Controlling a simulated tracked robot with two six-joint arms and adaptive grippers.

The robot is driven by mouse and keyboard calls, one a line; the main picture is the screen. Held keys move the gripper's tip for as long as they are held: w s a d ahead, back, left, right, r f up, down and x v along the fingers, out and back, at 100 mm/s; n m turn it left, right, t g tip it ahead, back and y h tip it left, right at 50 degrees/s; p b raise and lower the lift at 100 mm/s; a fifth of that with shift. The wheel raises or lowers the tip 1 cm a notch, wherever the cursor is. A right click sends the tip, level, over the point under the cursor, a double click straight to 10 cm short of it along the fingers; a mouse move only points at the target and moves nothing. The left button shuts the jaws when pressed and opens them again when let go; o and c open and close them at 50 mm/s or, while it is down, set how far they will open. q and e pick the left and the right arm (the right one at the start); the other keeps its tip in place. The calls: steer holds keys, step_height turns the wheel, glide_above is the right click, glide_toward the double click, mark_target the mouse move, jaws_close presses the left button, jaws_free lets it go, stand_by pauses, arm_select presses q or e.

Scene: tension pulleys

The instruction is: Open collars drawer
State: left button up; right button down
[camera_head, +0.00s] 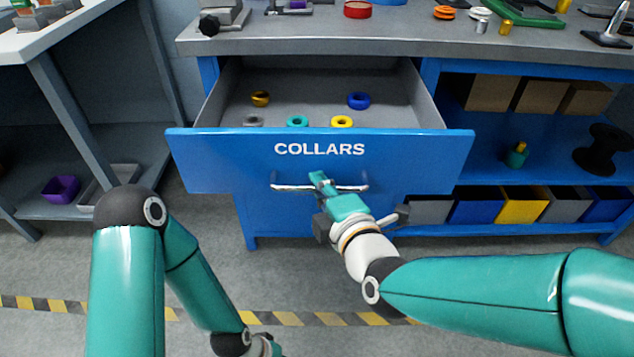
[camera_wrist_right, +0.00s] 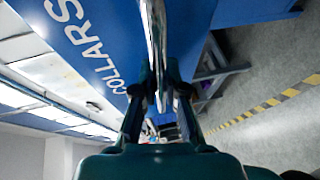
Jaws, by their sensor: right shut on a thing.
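The collars drawer (camera_head: 220,160) has a blue front with white lettering and stands pulled out from under the grey bench top. Inside it lie several ring collars, among them a blue one (camera_head: 358,100), a teal one (camera_head: 297,121) and a yellow one (camera_head: 342,121). A metal bar handle (camera_head: 292,187) crosses the drawer front. My right gripper (camera_head: 321,181) is shut on this handle near its middle. In the right wrist view the handle (camera_wrist_right: 154,40) runs between the fingers of the gripper (camera_wrist_right: 160,100). My left arm shows at the left, but its gripper is out of the frame.
The grey bench top (camera_head: 310,32) holds small parts and tools. Blue shelves at right hold cardboard boxes (camera_head: 537,95), a black spool (camera_head: 602,150) and coloured bins (camera_head: 522,206). A side table (camera_head: 40,42) stands at left. The floor in front is clear, with a striped line.

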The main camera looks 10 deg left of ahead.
steer(key=shift+d+f, duration=0.1)
steer(key=c, duration=1.3)
jaws_free()
steer(key=shift+o, duration=0.5)
steer(key=shift+s, duration=0.1)
steer(key=v, duration=0.7)
steer(key=shift+s, duration=0.15)
